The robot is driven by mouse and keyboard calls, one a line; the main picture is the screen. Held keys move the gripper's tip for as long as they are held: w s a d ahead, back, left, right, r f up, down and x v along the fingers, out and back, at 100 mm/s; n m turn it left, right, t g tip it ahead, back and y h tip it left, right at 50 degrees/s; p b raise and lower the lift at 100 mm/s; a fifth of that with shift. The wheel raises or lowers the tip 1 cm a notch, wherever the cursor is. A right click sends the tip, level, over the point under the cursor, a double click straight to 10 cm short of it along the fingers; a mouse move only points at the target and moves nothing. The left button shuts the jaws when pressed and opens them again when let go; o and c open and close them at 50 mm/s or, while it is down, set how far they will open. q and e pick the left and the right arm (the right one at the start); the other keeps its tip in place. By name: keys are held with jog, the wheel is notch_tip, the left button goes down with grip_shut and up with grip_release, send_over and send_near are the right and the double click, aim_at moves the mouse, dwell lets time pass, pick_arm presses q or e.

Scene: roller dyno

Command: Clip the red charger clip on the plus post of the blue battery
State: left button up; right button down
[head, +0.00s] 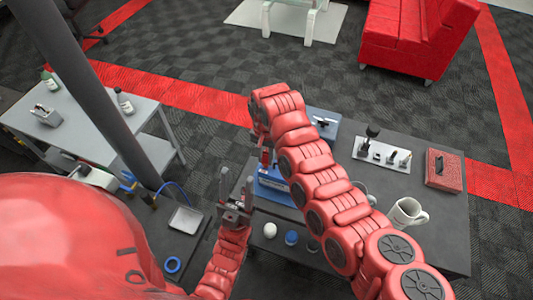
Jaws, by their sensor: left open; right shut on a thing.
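The blue battery (272,190) stands on the dark table, left of my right arm, which hides part of it. My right gripper (265,155) points down over the battery, mostly hidden behind its own wrist. It is shut on a small red thing, which looks like the red charger clip; I cannot tell whether it touches a post. The plus post is not clear to see. My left gripper (236,186) is open and empty, just left of the battery, fingers pointing up in the picture.
On the dark table (440,240) stand a blue box (322,122), a grey holder with tools (383,154), a red box (444,170) and a white mug (406,213). A white ball (270,230) and blue cap (291,238) lie in front. A metal tray (186,219) lies left.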

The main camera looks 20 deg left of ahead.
jog(key=shift+f, duration=0.25)
dwell(0.3)
jog(key=shift+f+b, duration=0.2)
jog(key=shift+b, duration=0.3)
jog(key=shift+f+b, duration=0.3)
dwell(0.6)
jog(key=c, duration=0.6)
grip_release()
